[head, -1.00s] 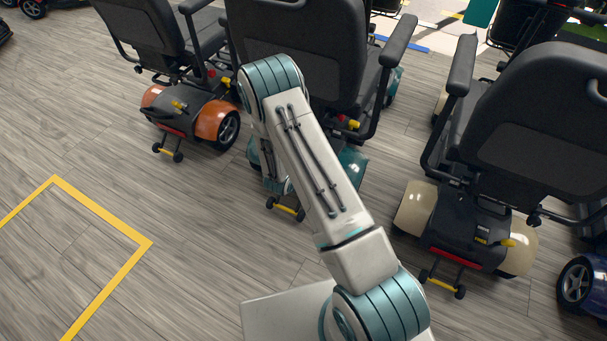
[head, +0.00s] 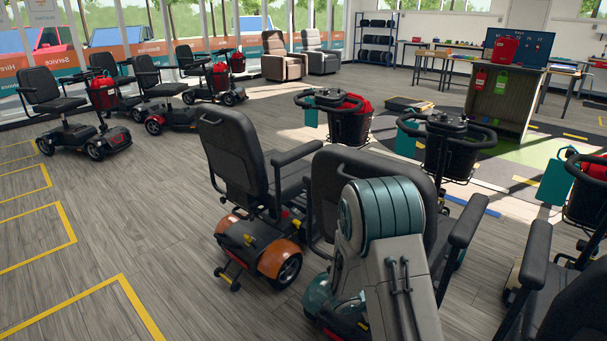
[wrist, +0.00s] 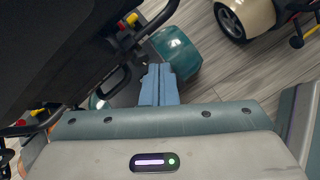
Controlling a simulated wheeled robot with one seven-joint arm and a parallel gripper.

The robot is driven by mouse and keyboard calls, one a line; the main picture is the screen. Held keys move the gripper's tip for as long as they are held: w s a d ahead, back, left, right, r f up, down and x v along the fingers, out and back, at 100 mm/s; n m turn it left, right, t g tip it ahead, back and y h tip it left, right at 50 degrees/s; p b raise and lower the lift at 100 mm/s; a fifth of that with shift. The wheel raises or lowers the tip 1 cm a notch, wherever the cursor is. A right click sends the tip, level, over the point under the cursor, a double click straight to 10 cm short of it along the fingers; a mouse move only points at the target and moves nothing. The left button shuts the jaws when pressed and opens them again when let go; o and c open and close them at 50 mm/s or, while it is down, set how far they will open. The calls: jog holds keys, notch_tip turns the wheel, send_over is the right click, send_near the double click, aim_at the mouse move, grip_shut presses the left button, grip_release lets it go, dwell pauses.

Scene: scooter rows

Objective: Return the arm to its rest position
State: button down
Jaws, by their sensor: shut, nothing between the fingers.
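My arm shows in the lower middle of the head view, its teal-ringed joint raised in front of a black scooter seat. The gripper itself is out of the head view. In the wrist view my gripper (wrist: 159,84) has its blue-grey fingers together, with nothing between them. The fingers point toward a teal scooter fender (wrist: 177,52) and a black seat back (wrist: 60,45). I cannot tell whether they touch anything.
An orange-fendered scooter (head: 262,250) stands just left of my arm. Another scooter seat (head: 565,305) is at the lower right. Several scooters line the windows at the far left. Grey floor with yellow-marked bays (head: 80,317) is free on the left.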

jog(key=s+d+r+m+g+p, duration=0.15)
jog(key=s+r+m+p, duration=0.35)
jog(key=r, duration=0.7)
jog(key=s+d+r+m+g+p, duration=0.15)
jog(key=s+r+m, duration=0.45)
jog(key=r, duration=0.6)
jog(key=s+a+r+m+y+p, duration=0.4)
jog(key=s+a+r, duration=0.1)
jog(key=s+r, duration=0.3)
jog(key=s+a+r+m+y+p, duration=0.4)
jog(key=s+r, duration=0.3)
jog(key=r, duration=0.2)
jog(key=shift+s+a+m+p, duration=0.4)
jog(key=shift+a+m+p, duration=0.1)
jog(key=shift+m+p, duration=0.2)
